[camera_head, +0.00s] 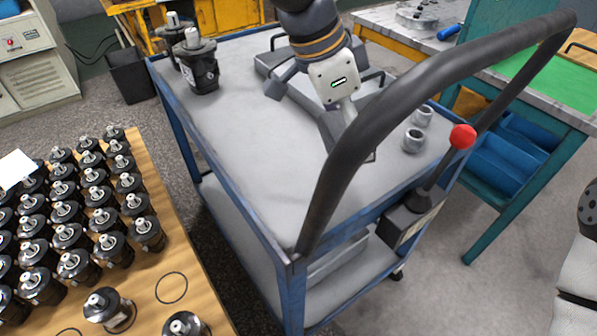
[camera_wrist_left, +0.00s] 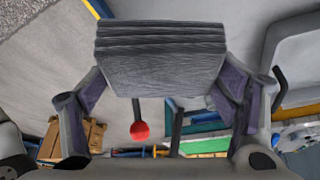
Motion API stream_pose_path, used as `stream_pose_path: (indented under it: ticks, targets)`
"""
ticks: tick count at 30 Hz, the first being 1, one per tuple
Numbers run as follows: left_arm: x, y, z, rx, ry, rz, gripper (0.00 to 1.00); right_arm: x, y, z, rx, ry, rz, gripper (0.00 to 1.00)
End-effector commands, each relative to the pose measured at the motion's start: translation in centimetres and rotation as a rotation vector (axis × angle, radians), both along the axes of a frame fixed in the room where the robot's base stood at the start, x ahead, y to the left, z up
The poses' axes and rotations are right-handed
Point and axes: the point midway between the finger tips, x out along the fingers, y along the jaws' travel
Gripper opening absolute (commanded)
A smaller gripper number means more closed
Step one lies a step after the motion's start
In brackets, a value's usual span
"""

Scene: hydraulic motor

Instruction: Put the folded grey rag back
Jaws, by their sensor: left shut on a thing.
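The folded grey rag (camera_wrist_left: 160,55) shows in the left wrist view as a thick, layered block. It sits between the two fingers of my left gripper (camera_wrist_left: 162,82), which is shut on it. In the head view my left gripper (camera_head: 312,98) is over the grey top of the blue cart (camera_head: 245,130), behind the cart's dark handle. There my own wrist largely hides what it holds, and I cannot clearly tell the rag from the grey metal around it. My right gripper is not in view.
The cart's thick dark handle (camera_head: 345,165) and red-knobbed lever (camera_head: 462,137) stand close to my left arm. Two black motors (camera_head: 203,68) and grey ring fittings (camera_head: 414,139) stand on the cart. Its near left top is clear. Many motors crowd the wooden table (camera_head: 170,240).

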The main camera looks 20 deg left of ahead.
Motion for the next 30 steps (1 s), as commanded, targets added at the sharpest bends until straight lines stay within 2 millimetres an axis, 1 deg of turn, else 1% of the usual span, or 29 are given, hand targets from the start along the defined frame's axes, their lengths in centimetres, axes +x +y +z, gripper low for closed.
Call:
stream_pose_path:
  ticks: [1, 2, 3, 6, 11, 14, 15, 18, 26, 29, 30]
  targets:
    - [-0.4, 1.6, -0.1, -0.003, -0.005, 0.002, 0.55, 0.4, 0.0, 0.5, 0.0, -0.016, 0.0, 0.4]
    - [-0.7, 2.5, -0.6, -0.002, -0.005, 0.003, 0.55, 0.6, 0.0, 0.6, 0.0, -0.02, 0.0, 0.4]
    - [-0.9, 3.3, -1.7, -0.002, -0.001, 0.002, 0.55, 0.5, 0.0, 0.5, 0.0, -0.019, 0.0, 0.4]
    - [-1.2, 4.8, -3.9, 0.0, 0.001, 0.002, 0.55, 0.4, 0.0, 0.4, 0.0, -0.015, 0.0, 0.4]
    - [-1.5, 6.3, -5.7, 0.0, 0.001, 0.002, 0.55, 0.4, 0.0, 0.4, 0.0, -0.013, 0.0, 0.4]
    - [-1.9, 7.6, -7.7, 0.0, 0.004, 0.003, 0.55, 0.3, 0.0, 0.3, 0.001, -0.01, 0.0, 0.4]
    - [-1.9, 7.5, -8.8, 0.001, 0.006, 0.0, 0.55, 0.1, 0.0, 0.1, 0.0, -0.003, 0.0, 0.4]
    - [-1.8, 7.4, -10.1, 0.001, 0.002, 0.001, 0.55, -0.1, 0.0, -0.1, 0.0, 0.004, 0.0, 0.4]
    - [-1.8, 7.4, -10.1, 0.0, -0.003, 0.001, 0.55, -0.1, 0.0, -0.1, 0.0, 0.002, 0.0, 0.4]
    - [-1.8, 7.4, -10.4, 0.001, -0.001, 0.002, 0.55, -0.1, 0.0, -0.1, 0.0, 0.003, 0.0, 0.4]
    - [-1.8, 7.4, -10.4, 0.001, -0.002, 0.001, 0.88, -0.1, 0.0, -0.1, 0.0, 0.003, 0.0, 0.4]
